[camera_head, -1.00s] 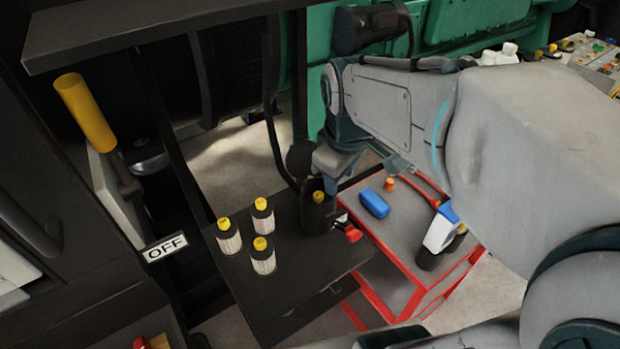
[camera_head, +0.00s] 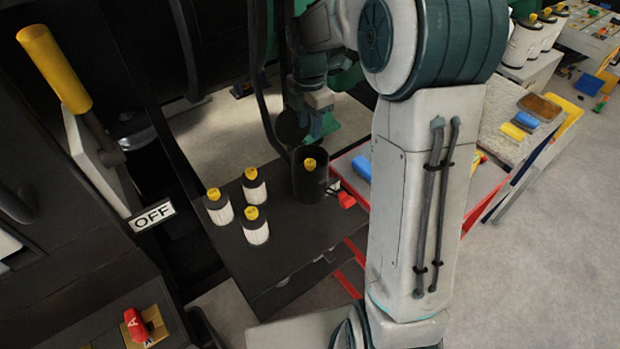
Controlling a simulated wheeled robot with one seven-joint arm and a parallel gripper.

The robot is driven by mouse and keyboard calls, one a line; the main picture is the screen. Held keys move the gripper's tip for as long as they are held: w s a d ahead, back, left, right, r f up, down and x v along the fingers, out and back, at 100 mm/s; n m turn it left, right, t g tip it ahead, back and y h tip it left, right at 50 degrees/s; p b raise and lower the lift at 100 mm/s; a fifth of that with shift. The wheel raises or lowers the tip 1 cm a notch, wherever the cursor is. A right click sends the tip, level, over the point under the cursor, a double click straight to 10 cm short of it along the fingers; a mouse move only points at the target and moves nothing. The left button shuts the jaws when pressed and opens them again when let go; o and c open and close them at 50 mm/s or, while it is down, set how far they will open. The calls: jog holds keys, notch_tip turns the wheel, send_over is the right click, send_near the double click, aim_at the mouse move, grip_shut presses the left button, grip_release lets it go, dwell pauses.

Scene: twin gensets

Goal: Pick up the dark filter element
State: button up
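The dark filter element (camera_head: 309,186) is a black cylinder with a yellow cap. It stands upright on the black shelf (camera_head: 290,245), at its back right. Three pale filters with black tops and yellow caps, one of them here (camera_head: 255,228), stand to its left. My gripper (camera_head: 318,128) points down behind and above the dark filter in the picture, apart from it as far as I can see. Its fingers are small and dark, so their opening is unclear. I see nothing held in it.
A black round part (camera_head: 290,128) and a hose are close beside my gripper. A red-edged cart (camera_head: 350,160) with a blue item (camera_head: 362,167) adjoins the shelf's right side, partly hidden by my arm. An OFF sign (camera_head: 152,216) is at left.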

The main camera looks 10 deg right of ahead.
aim_at(310, 161)
notch_tip(310, 161, down, 12)
jog(key=shift+d+r+p, duration=0.1)
jog(key=shift+p, duration=0.9)
jog(key=c, duration=0.8)
